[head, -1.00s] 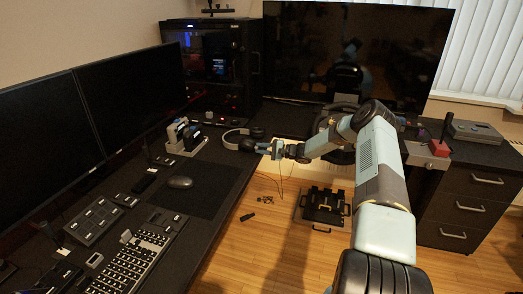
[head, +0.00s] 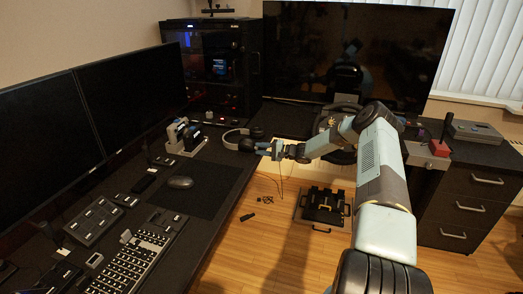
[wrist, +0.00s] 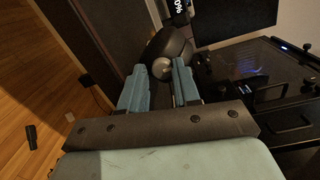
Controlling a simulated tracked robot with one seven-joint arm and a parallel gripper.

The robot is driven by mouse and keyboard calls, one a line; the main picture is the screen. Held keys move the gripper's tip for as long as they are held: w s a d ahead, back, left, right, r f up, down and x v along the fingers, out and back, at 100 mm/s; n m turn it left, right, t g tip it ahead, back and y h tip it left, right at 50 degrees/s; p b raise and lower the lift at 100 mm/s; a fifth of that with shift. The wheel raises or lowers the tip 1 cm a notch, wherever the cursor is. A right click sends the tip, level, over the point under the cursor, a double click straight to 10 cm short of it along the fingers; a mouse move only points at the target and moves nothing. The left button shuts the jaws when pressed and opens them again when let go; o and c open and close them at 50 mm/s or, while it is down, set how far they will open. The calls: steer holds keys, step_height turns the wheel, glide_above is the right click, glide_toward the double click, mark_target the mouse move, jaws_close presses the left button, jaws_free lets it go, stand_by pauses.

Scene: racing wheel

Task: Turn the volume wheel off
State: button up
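My gripper (head: 262,149) is at the end of my arm, beside the headphones (head: 240,139) at the desk's right edge. In the wrist view my gripper (wrist: 160,68) is open, with its two teal fingers apart and nothing held. A dark rounded body (wrist: 172,44) with a grey round knob-like part (wrist: 162,69) shows just beyond and between the fingertips. It looks like a headphone ear cup, and the grey part may be the volume wheel, but I cannot be sure. Contact cannot be told. A small display (wrist: 180,6) with a partly cut-off percent reading shows at the top.
The black desk (head: 215,205) holds a mouse (head: 180,182), a keyboard (head: 135,262) and a stand (head: 186,140). A glass-sided computer case (head: 222,65) stands behind. A steering wheel (head: 345,110) is behind my arm, and pedals (head: 324,207) lie on the floor.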

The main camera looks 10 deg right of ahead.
steer(key=o, duration=0.3)
steer(key=shift+o, duration=0.2)
steer(key=v, duration=1.3)
steer(key=shift+s+d, duration=0.2)
steer(key=shift+d, duration=0.15)
